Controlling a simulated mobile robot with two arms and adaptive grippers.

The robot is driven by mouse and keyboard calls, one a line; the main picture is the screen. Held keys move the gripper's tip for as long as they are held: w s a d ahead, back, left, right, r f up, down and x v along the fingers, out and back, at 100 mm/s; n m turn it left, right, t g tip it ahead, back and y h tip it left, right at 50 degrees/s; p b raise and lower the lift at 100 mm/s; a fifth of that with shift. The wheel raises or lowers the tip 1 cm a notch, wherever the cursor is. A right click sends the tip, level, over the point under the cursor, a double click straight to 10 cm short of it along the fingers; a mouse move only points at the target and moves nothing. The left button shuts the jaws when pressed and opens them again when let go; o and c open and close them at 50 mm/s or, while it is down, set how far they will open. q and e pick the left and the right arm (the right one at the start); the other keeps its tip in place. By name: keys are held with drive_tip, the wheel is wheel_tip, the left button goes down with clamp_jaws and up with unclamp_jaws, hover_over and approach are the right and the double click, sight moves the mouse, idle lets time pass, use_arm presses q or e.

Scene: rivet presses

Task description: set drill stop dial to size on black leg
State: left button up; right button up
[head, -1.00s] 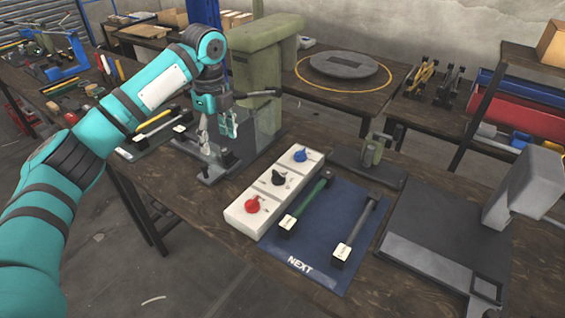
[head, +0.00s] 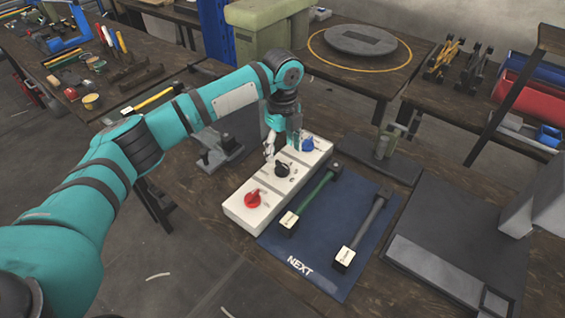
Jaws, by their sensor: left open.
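A white box (head: 238,212) on the wooden bench carries three dials: a red dial (head: 252,197) at the near end, a black dial (head: 282,170) in the middle and a blue dial (head: 307,144) at the far end. My left gripper (head: 281,152) points down with its fingers apart, just above and behind the black dial. I cannot tell whether it touches the dial. The dial markings are too small to read. A green-handled piece (head: 313,203) and a dark grey piece (head: 367,228), each with a pale tag, lie on the blue mat. My right gripper is not in view.
The blue mat (head: 318,270) marked NEXT lies right of the white box. A dark stand (head: 383,150) is behind it. A dark grey machine base (head: 440,235) fills the right side. A round grey plate (head: 360,40) is on the table behind.

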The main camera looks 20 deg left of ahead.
sight(282, 164)
use_arm(q)
wheel_tip(282, 164, down, 5)
drive_tip(key=shift+s+r, duration=0.1)
drive_tip(key=shift+r, duration=0.05)
drive_tip(key=shift+f, duration=0.8)
drive_tip(key=shift+c, duration=0.3)
drive_tip(key=c, duration=1.1)
drive_tip(key=shift+c, duration=0.2)
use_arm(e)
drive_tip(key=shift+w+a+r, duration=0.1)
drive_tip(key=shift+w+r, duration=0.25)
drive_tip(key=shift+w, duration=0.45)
